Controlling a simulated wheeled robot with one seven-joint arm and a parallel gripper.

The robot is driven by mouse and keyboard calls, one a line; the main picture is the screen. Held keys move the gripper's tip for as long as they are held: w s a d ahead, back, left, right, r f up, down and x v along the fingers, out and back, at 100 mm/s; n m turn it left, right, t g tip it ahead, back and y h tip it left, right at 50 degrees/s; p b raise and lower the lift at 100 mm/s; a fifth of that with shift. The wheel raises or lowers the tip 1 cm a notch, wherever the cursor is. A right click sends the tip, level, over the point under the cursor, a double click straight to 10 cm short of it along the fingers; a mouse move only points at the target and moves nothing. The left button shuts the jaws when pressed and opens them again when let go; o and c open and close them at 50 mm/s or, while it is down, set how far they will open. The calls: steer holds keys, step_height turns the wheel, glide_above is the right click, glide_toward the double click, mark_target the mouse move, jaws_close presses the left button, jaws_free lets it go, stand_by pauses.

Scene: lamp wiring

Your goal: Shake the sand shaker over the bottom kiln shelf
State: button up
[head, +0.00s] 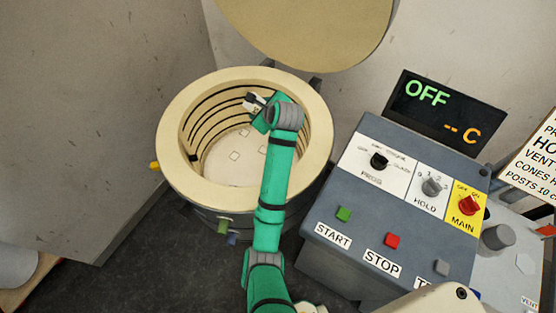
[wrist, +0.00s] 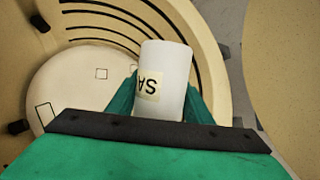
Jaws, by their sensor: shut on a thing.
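The sand shaker (wrist: 172,62) is a white cylinder with a pale label reading "SA", upside down in the wrist view; the rest of the label is hidden. My gripper (wrist: 160,100) is shut on it, with a green finger on each side. In the head view my gripper (head: 262,113) is inside the kiln's opening near the far wall, with a small white part of the shaker (head: 250,103) showing. The bottom kiln shelf (head: 232,167) is a pale disc with outlined squares, below the gripper. It also shows in the wrist view (wrist: 75,85). I cannot see any sand falling.
The round kiln (head: 174,145) has a cream rim and dark grooves around its inner wall. Its lid (head: 310,30) stands open behind. A control panel (head: 400,200) with an "OFF" display is at right. My arm crosses the near rim.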

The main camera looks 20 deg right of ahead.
mark_target(259, 98)
steer(key=shift+a+r, duration=0.1)
steer(key=shift+r, duration=0.4)
steer(key=shift+d+r, duration=0.15)
steer(key=shift+r, duration=0.55)
steer(key=shift+d+r, duration=0.1)
steer(key=shift+r, duration=0.6)
steer(key=shift+s+a+r, duration=0.1)
steer(key=shift+a+r, duration=0.05)
steer(key=shift+r, duration=1)
